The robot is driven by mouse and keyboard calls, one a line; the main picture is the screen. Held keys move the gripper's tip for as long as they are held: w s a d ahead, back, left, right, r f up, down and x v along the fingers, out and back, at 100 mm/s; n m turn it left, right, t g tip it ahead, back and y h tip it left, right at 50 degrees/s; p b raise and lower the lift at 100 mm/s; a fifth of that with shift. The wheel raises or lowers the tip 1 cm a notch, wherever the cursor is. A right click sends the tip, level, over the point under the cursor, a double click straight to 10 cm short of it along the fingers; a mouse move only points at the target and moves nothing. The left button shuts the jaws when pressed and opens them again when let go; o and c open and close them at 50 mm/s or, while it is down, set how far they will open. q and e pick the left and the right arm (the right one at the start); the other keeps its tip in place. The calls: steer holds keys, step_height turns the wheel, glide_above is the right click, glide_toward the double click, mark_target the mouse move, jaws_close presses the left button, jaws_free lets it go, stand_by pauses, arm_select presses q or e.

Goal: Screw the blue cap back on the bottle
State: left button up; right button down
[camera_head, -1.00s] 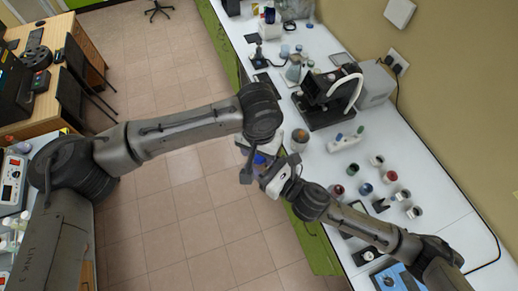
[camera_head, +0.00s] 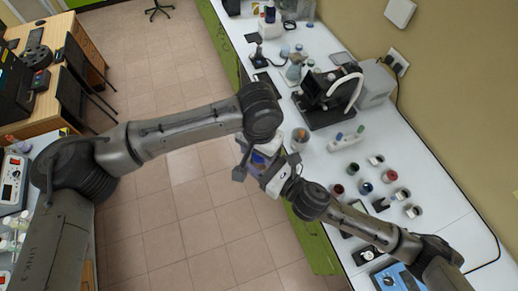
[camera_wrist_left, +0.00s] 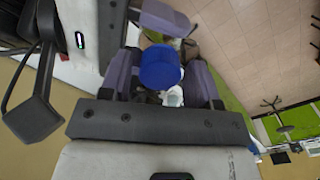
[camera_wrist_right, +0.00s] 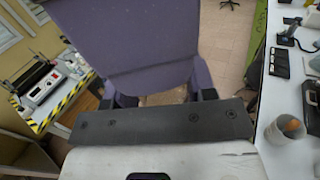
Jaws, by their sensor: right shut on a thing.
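The blue cap (camera_wrist_left: 162,67) sits between the two purple fingers of my left gripper (camera_wrist_left: 163,78) in the left wrist view. The fingers flank it closely; I cannot tell whether they press on it. A pale piece (camera_wrist_left: 172,97) shows just below the cap, perhaps part of the bottle. In the head view, the cap (camera_head: 259,158) shows small and blue where both grippers meet. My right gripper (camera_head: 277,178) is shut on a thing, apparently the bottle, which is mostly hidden. A large purple block, apparently my left gripper's finger (camera_wrist_right: 130,40), fills the right wrist view's upper middle.
The grippers meet beside the white counter's front edge. On the counter are a container (camera_head: 300,136), a black microscope-like device (camera_head: 325,95) and several small jars, including one with a red lid (camera_head: 389,176). Open tiled floor (camera_head: 150,210) lies to the left.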

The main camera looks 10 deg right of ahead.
arm_select(q)
steer(key=shift+o, duration=1)
step_height(320, 180, up, 12)
stand_by(0.6)
